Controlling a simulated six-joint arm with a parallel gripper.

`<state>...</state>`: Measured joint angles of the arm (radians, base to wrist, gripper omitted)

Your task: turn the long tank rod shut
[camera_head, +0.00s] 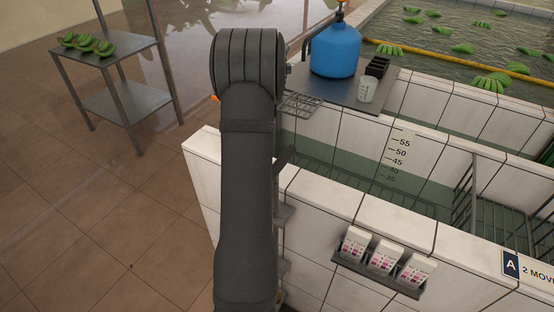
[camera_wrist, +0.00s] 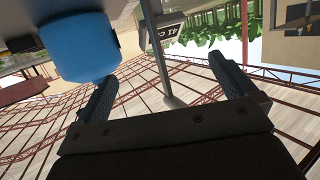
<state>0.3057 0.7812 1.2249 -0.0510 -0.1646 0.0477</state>
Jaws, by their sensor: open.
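My gripper (camera_wrist: 164,72) shows in the wrist view with its two dark fingers wide apart and nothing between their tips. In the head view my arm's thick dark links stand in front of the tank's near left corner, and the gripper itself is hidden. I cannot make out the long tank rod for certain in either view. A short dark bar (camera_head: 285,158) sticks out beside my arm at the tank edge, but I cannot tell what it belongs to. The white-tiled tank (camera_head: 370,219) holds greenish water (camera_head: 350,179).
A blue container (camera_head: 335,52) stands on a ledge behind the tank and shows in the wrist view (camera_wrist: 75,45). A beaker (camera_head: 367,90) is beside it. Small packets (camera_head: 384,258) sit on the tank's front shelf. A metal table (camera_head: 108,61) with bananas stands left; floor between is clear.

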